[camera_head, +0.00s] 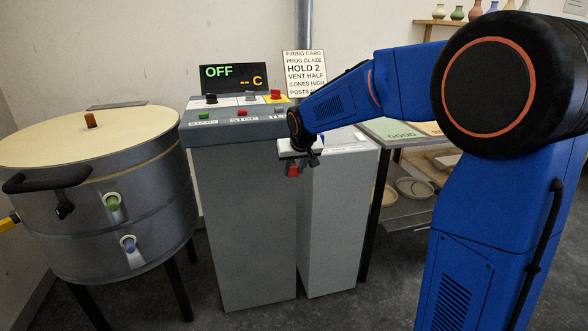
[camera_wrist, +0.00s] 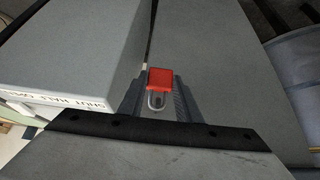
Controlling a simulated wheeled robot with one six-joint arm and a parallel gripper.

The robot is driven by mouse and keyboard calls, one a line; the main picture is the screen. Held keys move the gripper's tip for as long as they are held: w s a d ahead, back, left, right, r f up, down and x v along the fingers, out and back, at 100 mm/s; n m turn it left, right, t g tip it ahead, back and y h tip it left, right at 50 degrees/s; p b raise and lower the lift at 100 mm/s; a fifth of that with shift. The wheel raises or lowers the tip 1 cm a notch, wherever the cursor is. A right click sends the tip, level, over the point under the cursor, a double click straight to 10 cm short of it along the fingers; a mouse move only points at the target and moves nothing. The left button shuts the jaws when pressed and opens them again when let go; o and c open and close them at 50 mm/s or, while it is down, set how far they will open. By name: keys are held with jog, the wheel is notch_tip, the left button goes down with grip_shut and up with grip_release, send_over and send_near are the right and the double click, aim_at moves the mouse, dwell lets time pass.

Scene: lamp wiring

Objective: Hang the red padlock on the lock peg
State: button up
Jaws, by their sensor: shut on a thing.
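The red padlock (camera_wrist: 160,79) is between the two fingers of my gripper (camera_wrist: 158,100) in the wrist view, with its pale metal shackle toward the camera. In the head view the red padlock (camera_head: 293,170) hangs below my gripper (camera_head: 305,158), in front of the grey pedestals. My gripper is shut on it and holds it in the air. I cannot make out a lock peg for certain in either view.
A control console (camera_head: 235,128) with buttons and an OFF display stands behind. A lower pedestal (camera_head: 337,220) with a labelled top is beside it. A round kiln (camera_head: 90,165) stands left. Shelves with bowls (camera_head: 413,188) are right. The floor in front is clear.

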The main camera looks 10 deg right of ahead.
jog(key=o, duration=1.2)
jog(key=shift+o, duration=0.2)
jog(key=shift+r, duration=0.1)
jog(key=v, duration=1.7)
jog(key=s+d+f, duration=0.2)
jog(key=s+f, duration=0.3)
jog(key=s, duration=0.6)
jog(key=s+d+f+g, duration=0.1)
jog(key=s+f, duration=0.5)
jog(key=s, duration=0.6)
jog(key=s+d+f, duration=0.4)
jog(key=s+f, duration=0.2)
jog(key=s, duration=0.6)
jog(key=shift+g, duration=0.4)
